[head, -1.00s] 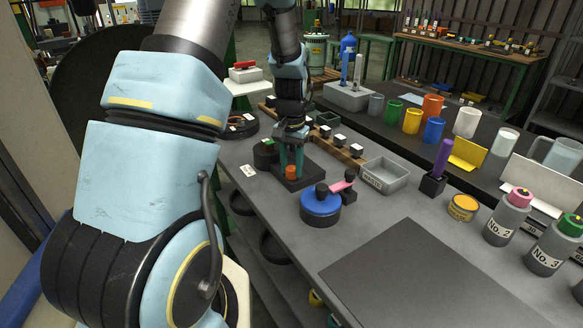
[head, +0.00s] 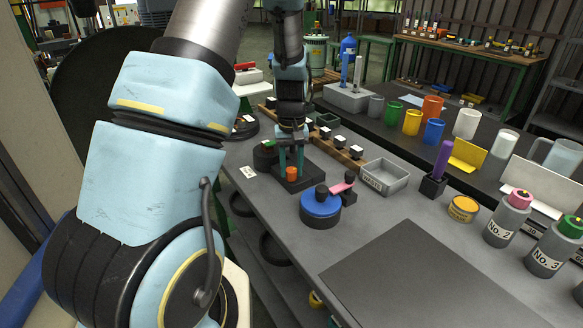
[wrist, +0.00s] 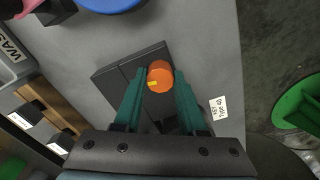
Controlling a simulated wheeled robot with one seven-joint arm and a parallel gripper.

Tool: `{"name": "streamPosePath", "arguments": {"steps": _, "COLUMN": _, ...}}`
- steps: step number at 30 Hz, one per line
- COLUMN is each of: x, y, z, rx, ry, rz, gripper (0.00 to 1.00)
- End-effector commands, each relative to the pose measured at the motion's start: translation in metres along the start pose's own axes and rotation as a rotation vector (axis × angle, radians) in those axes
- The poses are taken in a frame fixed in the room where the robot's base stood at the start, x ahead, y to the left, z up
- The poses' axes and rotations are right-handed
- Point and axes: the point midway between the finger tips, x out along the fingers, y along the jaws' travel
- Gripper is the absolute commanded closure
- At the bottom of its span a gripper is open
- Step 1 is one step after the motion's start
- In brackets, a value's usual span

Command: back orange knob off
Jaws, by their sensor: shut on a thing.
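The orange knob (head: 292,174) stands on a black base plate (head: 312,174) on the grey bench. My gripper (head: 291,168) points down with its two teal fingers on either side of the knob. In the wrist view my gripper (wrist: 161,75) is shut on the orange knob (wrist: 160,78), which shows a small yellow mark on its side. The black base (wrist: 110,82) lies beneath, partly hidden by the fingers. Whether the knob's underside touches the base cannot be told.
A grey waste tray (head: 385,176) and a wooden rack (head: 345,155) lie behind. A label card (head: 248,172) lies left of the base. The front bench has a clear dark mat (head: 430,280).

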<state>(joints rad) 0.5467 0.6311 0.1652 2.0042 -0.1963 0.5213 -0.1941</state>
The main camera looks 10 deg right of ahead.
Motion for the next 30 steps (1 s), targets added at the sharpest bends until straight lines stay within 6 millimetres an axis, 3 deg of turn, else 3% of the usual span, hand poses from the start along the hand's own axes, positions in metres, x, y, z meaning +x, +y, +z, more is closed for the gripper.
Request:
{"name": "streamPosePath", "arguments": {"steps": 11, "x": -0.0004, "y": 0.0002, "z": -0.0003, "rx": -0.002, "ry": 0.001, "rz": 0.000, "gripper": 1.00}}
{"name": "streamPosePath", "arguments": {"steps": 12, "x": -0.0004, "y": 0.0002, "z": -0.0003, "rx": -0.002, "ry": 0.001, "rz": 0.000, "gripper": 0.55}}
{"name": "streamPosePath", "arguments": {"steps": 19, "x": -0.0002, "y": 0.0001, "z": -0.0002, "rx": -0.002, "ry": 0.000, "rz": 0.000, "gripper": 0.30}}
{"name": "streamPosePath", "arguments": {"steps": 30, "x": -0.0076, "y": 0.0005, "z": -0.0009, "rx": -0.001, "ry": 0.003, "rz": 0.001, "gripper": 0.30}}
